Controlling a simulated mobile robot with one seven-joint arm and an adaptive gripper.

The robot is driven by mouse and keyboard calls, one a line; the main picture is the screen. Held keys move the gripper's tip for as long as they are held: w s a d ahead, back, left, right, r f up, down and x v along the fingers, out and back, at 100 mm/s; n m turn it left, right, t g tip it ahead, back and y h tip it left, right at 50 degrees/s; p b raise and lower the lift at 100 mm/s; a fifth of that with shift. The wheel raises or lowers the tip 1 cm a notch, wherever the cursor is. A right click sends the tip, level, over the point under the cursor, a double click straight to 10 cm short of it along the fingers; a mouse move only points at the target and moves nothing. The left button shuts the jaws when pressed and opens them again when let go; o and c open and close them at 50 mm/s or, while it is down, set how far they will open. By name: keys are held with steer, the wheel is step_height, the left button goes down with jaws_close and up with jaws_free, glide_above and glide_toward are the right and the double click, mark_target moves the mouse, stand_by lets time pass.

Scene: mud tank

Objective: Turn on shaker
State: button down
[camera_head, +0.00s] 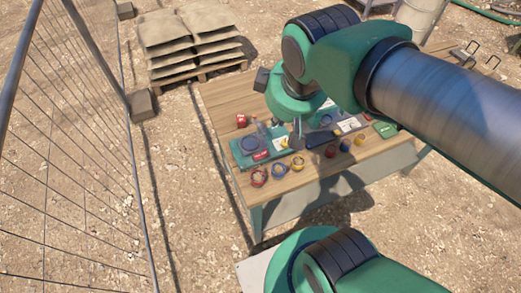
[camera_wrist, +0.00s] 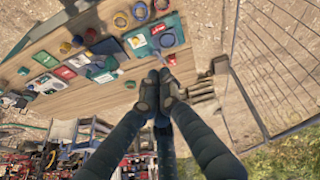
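A flat teal device (camera_head: 248,147) with a round dark blue plate and a red patch sits at the left end of the wooden table (camera_head: 222,96). It looks like the shaker, but I cannot be sure. What seems the same device (camera_wrist: 157,36) is near the top centre in the wrist view. My gripper (camera_wrist: 160,77) has its dark fingertips together, with nothing visible between them. In the head view my gripper (camera_head: 297,135) hangs over the table close to the device's right side. I cannot tell whether it touches anything. The device's switch is too small to make out.
A dark flat item (camera_head: 321,138) and a green box (camera_head: 385,129) lie further right. A wire fence (camera_head: 75,150) stands left; stacked sacks (camera_head: 190,38) lie behind.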

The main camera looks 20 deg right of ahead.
mark_target(264, 153)
steer(key=w+a+f+n+g+h+p, duration=0.2)
steer(key=w+f+n, duration=0.5)
steer(key=f+n, duration=0.4)
steer(key=w+a+f+n+g+h+p, duration=0.2)
steer(key=w+f+n, duration=0.6)
steer(key=n, duration=1.2)
step_height(264, 153, down, 4)
steer(key=shift+a+f+n+g+h, duration=0.2)
steer(key=shift+n+g+h, duration=0.1)
steer(key=shift+n+h, duration=0.1)
steer(key=shift+d+f, duration=0.1)
steer(key=b+x, duration=0.3)
steer(key=x, duration=1)
steer(key=shift+d+f+b, duration=0.15)
steer(key=shift+f+b, duration=0.15)
